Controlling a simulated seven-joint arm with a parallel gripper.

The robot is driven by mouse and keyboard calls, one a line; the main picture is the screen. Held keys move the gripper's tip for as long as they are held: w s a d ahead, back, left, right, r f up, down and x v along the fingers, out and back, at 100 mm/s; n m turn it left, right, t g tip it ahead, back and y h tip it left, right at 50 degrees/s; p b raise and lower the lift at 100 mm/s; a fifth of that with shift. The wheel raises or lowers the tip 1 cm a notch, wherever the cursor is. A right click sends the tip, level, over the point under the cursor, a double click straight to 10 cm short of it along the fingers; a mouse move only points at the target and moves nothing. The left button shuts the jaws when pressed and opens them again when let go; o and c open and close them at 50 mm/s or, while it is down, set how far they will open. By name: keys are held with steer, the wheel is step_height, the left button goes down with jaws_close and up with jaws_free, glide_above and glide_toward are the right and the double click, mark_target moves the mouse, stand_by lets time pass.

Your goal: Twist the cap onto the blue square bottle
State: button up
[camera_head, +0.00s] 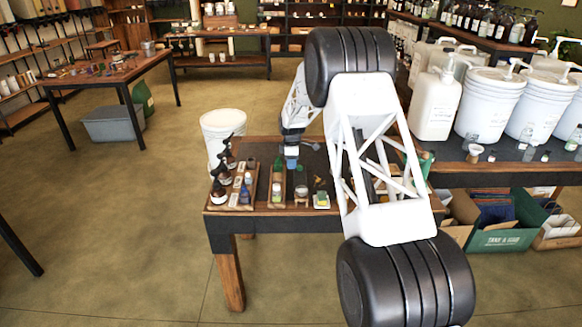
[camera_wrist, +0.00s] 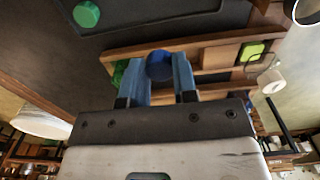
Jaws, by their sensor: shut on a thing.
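My gripper (camera_head: 291,163) points down over the left part of the dark-topped table. In the wrist view its two blue fingers (camera_wrist: 161,80) are shut on a round blue cap (camera_wrist: 159,65). The fingers hide part of its sides. I cannot tell whether the cap touches anything beneath it. A small blue bottle (camera_head: 245,192) stands in the left wooden tray, left of my gripper in the head view. It is too small there to make out its top clearly.
Dark pump bottles (camera_head: 217,190) share the left tray (camera_head: 231,206). A narrow wooden tray (camera_head: 268,204) lies beside it. A yellow-green square jar (camera_head: 322,199) stands near the front edge. A green cap (camera_wrist: 87,14) lies on the dark surface. A white bucket (camera_head: 222,125) stands behind.

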step_height(320, 180, up, 6)
glide_above(244, 188)
steer(key=shift+w+a+f, duration=0.1)
steer(key=shift+f, duration=0.05)
steer(key=shift+f, duration=0.15)
steer(key=shift+f, duration=1.75)
steer(key=shift+f, duration=1.2)
stand_by(2.8)
steer(key=o, duration=0.9)
steer(key=shift+o, duration=0.2)
